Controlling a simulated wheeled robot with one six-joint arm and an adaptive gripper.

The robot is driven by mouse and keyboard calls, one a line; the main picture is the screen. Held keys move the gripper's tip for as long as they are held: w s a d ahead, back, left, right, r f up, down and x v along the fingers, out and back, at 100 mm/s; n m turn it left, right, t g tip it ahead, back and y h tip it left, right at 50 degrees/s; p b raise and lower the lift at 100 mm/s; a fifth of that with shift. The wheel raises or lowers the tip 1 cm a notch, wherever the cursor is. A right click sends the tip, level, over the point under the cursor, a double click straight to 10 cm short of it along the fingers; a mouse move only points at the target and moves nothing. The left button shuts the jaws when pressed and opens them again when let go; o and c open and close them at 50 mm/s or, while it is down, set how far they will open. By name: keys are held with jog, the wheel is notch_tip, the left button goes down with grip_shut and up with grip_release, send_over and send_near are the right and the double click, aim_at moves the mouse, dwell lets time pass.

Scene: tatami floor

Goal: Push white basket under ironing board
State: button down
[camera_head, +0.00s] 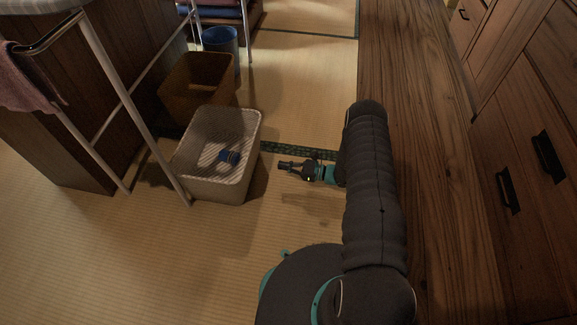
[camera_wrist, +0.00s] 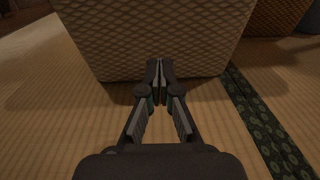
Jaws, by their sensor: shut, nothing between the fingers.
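The white basket (camera_head: 249,172) stands upright on the tatami in the head view, with a small blue item (camera_head: 229,156) inside it. The ironing board (camera_head: 40,12) is at the upper left; its metal legs (camera_head: 135,105) come down just left of the basket. The basket's near left corner is close to one leg foot; I cannot tell if they touch. My gripper (camera_head: 281,165) is right of the basket, low over the floor, shut and empty, with a gap to the basket. In the wrist view the woven basket wall (camera_wrist: 150,35) fills the top, ahead of my shut fingertips (camera_wrist: 160,65).
A brown basket (camera_head: 197,82) stands behind the white one, with a blue bin (camera_head: 221,42) behind it. Wooden flooring and drawers (camera_head: 520,180) line the right. Tatami in front (camera_head: 130,260) is clear.

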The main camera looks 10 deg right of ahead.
aim_at(253, 160)
jog(key=x, duration=0.9)
jog(key=shift+w+a, duration=0.15)
jog(key=shift+a, duration=0.25)
